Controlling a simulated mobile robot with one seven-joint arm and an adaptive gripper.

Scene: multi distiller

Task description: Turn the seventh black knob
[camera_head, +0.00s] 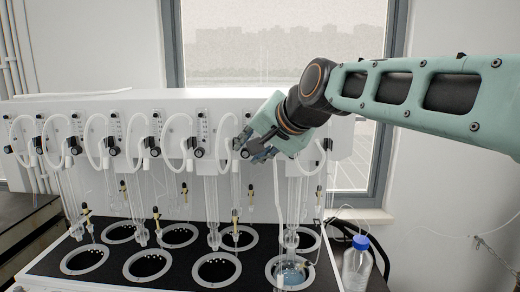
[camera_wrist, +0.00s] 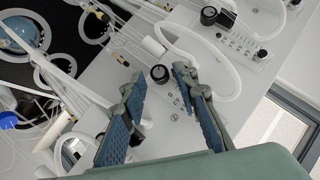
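My gripper (camera_head: 256,149) is at the front panel of the white distiller (camera_head: 180,104), towards its right end. In the wrist view my gripper (camera_wrist: 159,76) is open, its two blue-padded fingers apart. A round black knob (camera_wrist: 160,73) shows between the fingertips, with a gap to each finger. I cannot tell how far it lies from them in depth. In the head view a row of black knobs runs along the panel, including one (camera_head: 198,152) left of my gripper and one (camera_head: 327,144) to its right. My gripper partly hides the panel there, so the knob numbering is unclear.
White looped tubes (camera_head: 179,143) and glass columns hang between the knobs. Below is a black deck with round openings (camera_head: 217,269). A bottle with a blue cap (camera_head: 356,264) stands at the right. The wrist view shows another black knob (camera_wrist: 208,16) farther along the panel.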

